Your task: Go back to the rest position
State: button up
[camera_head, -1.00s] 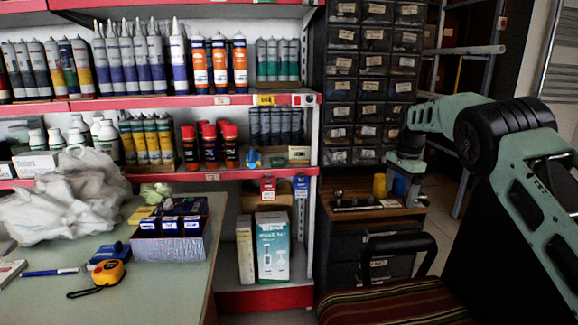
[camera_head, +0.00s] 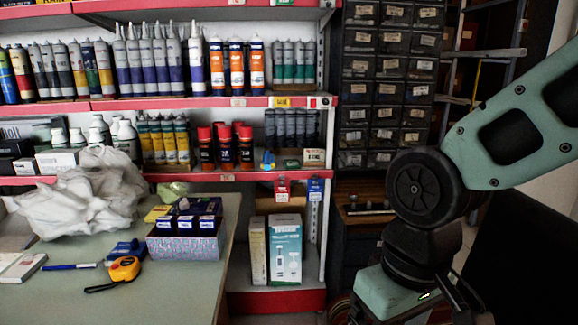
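My arm fills the right side of the view, folded close to the camera, with a large dark round joint and pale green links. My gripper (camera_head: 400,302) is at the bottom edge, right of centre, pointing down. Its fingertips are cut off by the frame, so I cannot see whether it is open or holds anything. The low cabinet top with small metal parts (camera_head: 362,207) is behind my arm and partly hidden by it.
A green table (camera_head: 75,292) at left bears a white plastic bag (camera_head: 85,195), a tape measure (camera_head: 124,270) and a box (camera_head: 188,232). Red-edged shelves (camera_head: 235,178) with tubes and bottles stand behind. Drawer units (camera_head: 385,85) stand at back right.

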jog(key=s+d+f+n, duration=0.2)
jog(key=s, duration=0.4)
notch_tip(320, 180, up, 14)
jog(key=p, duration=1.3)
jog(key=shift+d+f+n+h, duration=0.15)
jog(key=shift+n+h, duration=0.15)
dwell(0.8)
